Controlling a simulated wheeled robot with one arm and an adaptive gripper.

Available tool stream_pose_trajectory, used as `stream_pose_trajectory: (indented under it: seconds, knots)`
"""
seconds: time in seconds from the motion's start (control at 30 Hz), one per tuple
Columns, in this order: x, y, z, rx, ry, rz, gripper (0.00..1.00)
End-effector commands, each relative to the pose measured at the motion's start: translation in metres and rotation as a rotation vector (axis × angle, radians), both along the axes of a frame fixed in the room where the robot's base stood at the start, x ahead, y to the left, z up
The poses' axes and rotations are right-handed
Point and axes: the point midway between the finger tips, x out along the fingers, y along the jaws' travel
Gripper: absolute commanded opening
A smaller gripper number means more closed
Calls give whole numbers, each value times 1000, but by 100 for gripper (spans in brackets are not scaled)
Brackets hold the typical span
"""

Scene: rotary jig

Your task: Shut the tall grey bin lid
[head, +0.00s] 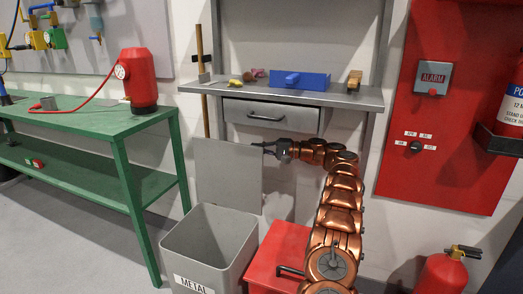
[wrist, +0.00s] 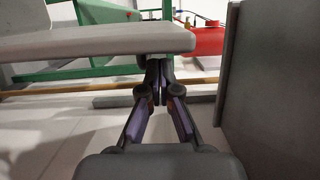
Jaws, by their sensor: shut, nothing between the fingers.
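The tall grey bin (head: 208,235), labelled METAL, stands on the floor with its mouth open. Its grey lid (head: 225,175) stands upright at the back of the bin. My gripper (head: 258,146) is shut and empty at the lid's top right corner, pointing left. In the wrist view, my fingertips (wrist: 155,68) are close to the edge of a grey panel (wrist: 90,42) that looks like the lid; the gripper appears to be on its wall side. Whether they touch cannot be told.
A grey shelf (head: 350,98) with a drawer (head: 268,117) is just above my gripper. A red box (head: 276,255) stands right of the bin. A green bench (head: 100,124) is at the left. A fire extinguisher (head: 446,272) stands at the lower right.

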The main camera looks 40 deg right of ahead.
Motion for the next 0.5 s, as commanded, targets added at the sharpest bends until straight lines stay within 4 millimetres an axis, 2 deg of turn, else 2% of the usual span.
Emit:
stream_pose_trajectory:
  seconds: [0.23,0.5]
  knots:
    - [26,27,0,-1,0,1,0]
    - [41,42,0,-1,0,2,0]
